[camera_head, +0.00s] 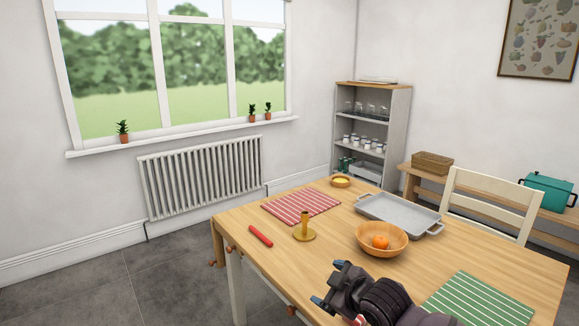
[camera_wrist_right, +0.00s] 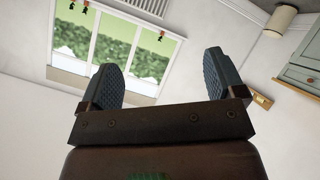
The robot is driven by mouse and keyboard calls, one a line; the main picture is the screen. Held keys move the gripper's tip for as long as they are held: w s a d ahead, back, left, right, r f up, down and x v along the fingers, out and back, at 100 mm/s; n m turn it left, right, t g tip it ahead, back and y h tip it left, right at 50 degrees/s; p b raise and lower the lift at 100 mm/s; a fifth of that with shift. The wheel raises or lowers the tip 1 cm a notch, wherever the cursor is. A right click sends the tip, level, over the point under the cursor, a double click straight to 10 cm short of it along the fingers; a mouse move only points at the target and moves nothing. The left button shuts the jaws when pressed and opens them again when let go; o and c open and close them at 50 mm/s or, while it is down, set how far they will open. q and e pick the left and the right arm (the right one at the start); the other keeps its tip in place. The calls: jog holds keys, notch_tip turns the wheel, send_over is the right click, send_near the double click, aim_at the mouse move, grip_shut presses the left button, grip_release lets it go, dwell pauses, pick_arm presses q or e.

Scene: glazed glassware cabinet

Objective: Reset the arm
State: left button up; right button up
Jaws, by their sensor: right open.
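My right gripper (camera_head: 328,284) comes in at the bottom of the head view, above the near part of the wooden table (camera_head: 340,222). In the right wrist view my right gripper (camera_wrist_right: 163,82) has its two blue ridged fingers wide apart, with nothing between them. The window (camera_wrist_right: 125,55) and pale wall show beyond the fingers there. My left gripper is in neither view.
On the table are a wooden bowl with an orange fruit (camera_head: 381,242), a grey tray (camera_head: 399,213), a brass candle holder (camera_head: 304,234), a red stick-like object (camera_head: 260,236), a red striped mat (camera_head: 300,206), a green striped mat (camera_head: 478,304) and a small bowl (camera_head: 341,181). A chair (camera_head: 491,204) stands behind.

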jog(key=s+d+f+m+h, duration=0.2)
jog(key=s+d+f+m, duration=0.2)
jog(key=s, duration=0.7)
jog(key=s+d+f+m+h, duration=0.2)
jog(key=s+d+f+m, duration=0.2)
jog(key=s+d+f, duration=0.4)
jog(key=s+d+f+m+h, duration=0.2)
jog(key=s+d+f+m, duration=0.2)
jog(key=s+f, duration=0.5)
jog(key=s+d, duration=0.2)
jog(key=s, duration=0.2)
jog(key=shift+s+d+f+h, duration=0.15)
jog(key=shift+s+f+h, duration=0.15)
jog(key=shift+s+f, duration=0.05)
